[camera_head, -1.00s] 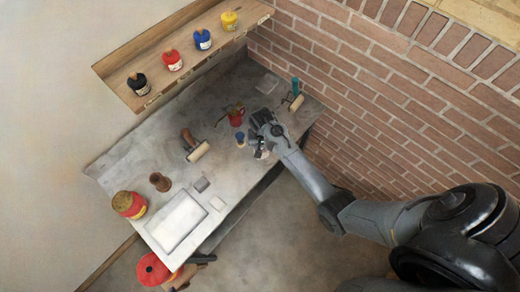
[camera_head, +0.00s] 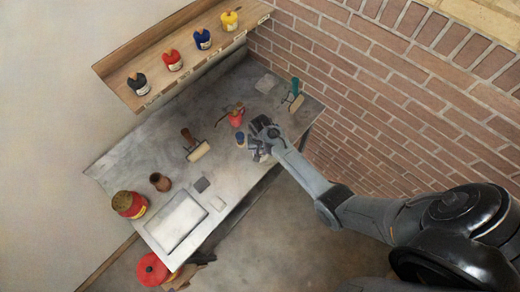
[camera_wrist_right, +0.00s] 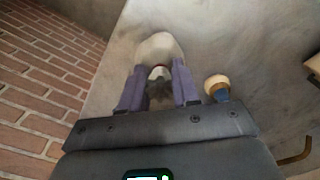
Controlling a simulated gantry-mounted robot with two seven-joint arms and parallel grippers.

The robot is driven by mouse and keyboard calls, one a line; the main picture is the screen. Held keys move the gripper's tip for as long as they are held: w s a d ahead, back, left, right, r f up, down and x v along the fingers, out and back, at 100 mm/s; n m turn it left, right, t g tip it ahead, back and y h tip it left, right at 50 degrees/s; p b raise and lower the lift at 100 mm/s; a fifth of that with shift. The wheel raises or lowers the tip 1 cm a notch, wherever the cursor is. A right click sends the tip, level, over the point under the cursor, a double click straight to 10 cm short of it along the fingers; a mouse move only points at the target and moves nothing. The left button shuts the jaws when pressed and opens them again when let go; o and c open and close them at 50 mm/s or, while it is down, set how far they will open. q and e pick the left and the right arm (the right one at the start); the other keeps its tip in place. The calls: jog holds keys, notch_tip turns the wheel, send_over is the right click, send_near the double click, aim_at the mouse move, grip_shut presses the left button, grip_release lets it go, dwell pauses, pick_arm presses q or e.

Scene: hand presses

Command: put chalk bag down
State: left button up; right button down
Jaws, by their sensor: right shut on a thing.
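My right gripper (camera_head: 258,152) is over the near edge of the grey worktable (camera_head: 222,165), towards its right end. In the right wrist view its two fingers (camera_wrist_right: 157,85) are closed on a pale, rounded thing with a small red and white spot, which appears to be the chalk bag (camera_wrist_right: 160,45). In the head view the bag is mostly hidden by the gripper. I cannot tell whether the bag touches the tabletop. My left gripper is not in view.
A small blue jar (camera_head: 240,138) stands close beside the gripper, with a red pot (camera_head: 235,119) behind it. Rollers (camera_head: 198,150), a brown jar (camera_head: 160,181), a red-yellow tin (camera_head: 130,205) and a white tray (camera_head: 176,222) occupy the table. A shelf (camera_head: 150,65) holds several ink bottles.

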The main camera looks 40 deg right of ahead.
jog(key=c, duration=0.8)
grip_release()
jog(key=shift+c, duration=0.2)
jog(key=shift+r, duration=0.1)
notch_tip(320, 180, up, 12)
jog(key=s+a+r+n+t, duration=0.1)
jog(key=s+a+r+n, duration=0.1)
jog(key=s, duration=0.5)
jog(key=s+a+r+n+t, duration=0.1)
jog(key=s+a+r+n, duration=0.2)
jog(key=s, duration=0.5)
jog(key=s+a+r+n+t, duration=0.1)
jog(key=s+a+r+n, duration=0.2)
jog(key=s, duration=0.4)
jog(key=shift+s+a+n+t, duration=0.15)
jog(key=shift+a+n+t, duration=0.15)
jog(key=shift+a+n, duration=0.55)
jog(key=shift+d, duration=0.1)
